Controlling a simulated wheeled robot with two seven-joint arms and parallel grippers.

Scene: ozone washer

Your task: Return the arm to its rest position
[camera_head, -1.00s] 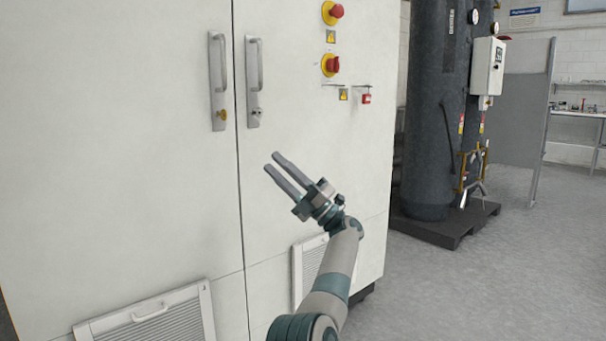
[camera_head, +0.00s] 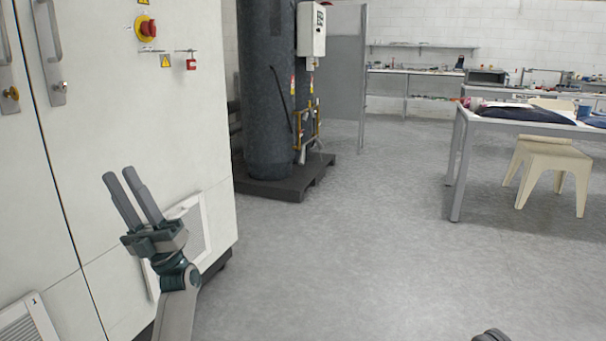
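My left gripper (camera_head: 118,173) is in the lower left of the head view, in front of the white cabinet (camera_head: 140,120). Its two grey fingers point up and slightly left. A gap shows between them and nothing is held, so it is open. My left arm comes up from the bottom edge below it. No contact with the cabinet is visible. A small dark part at the bottom edge, right of centre, may be mine. My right gripper cannot be made out.
A dark tank (camera_head: 268,90) stands on a black pallet (camera_head: 290,183) beyond the cabinet. A table (camera_head: 530,125) with a cream stool (camera_head: 545,160) is at the right. Grey floor (camera_head: 360,250) is open between them. A red emergency button (camera_head: 148,28) is on the cabinet.

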